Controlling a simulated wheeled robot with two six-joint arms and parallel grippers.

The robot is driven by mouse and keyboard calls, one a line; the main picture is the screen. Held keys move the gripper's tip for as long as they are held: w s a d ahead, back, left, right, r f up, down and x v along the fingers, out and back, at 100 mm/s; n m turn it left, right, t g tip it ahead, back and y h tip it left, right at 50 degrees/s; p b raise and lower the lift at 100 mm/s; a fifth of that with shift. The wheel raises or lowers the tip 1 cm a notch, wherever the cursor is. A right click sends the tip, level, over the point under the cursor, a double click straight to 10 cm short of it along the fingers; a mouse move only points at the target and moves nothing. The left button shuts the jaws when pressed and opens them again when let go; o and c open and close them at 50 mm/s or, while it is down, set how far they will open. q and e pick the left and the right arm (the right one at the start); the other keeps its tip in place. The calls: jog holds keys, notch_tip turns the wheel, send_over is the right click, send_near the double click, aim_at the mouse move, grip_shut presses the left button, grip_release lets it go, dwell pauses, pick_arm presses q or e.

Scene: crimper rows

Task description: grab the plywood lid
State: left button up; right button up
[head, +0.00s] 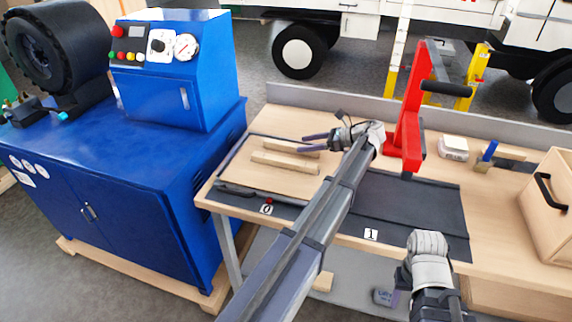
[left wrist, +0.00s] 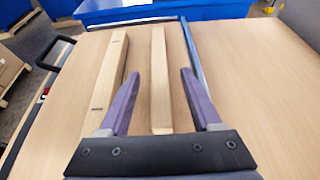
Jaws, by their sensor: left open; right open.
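The plywood lid (head: 245,181) lies flat on the dark mat marked 0 at the left of the bench. It is a pale board with two parallel wooden battens on top, the far one (head: 290,147) and the near one (head: 285,162). My left gripper (head: 305,142) reaches in from the right over the lid, fingers apart and empty. In the left wrist view its purple fingers (left wrist: 160,85) show on either side of one batten (left wrist: 159,70); the other batten (left wrist: 108,75) lies left of it. Contact cannot be told. My right arm shows at lower right, its fingers out of sight.
The mat marked 1 (head: 410,205) is bare to the right, partly behind my left arm. A red press (head: 407,120) stands behind it. A white tub (head: 453,148), a blue-handled tool (head: 488,155) and a wooden box (head: 552,205) are at right. A blue cabinet (head: 125,215) stands left.

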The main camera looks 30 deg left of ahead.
aim_at(294, 145)
pick_arm(q)
jog(key=b+x, duration=0.1)
jog(key=x, duration=0.3)
jog(key=shift+s+a, duration=0.1)
jog(key=shift+a, duration=0.1)
grip_shut()
jog(key=shift+r, duration=0.1)
dwell(1.1)
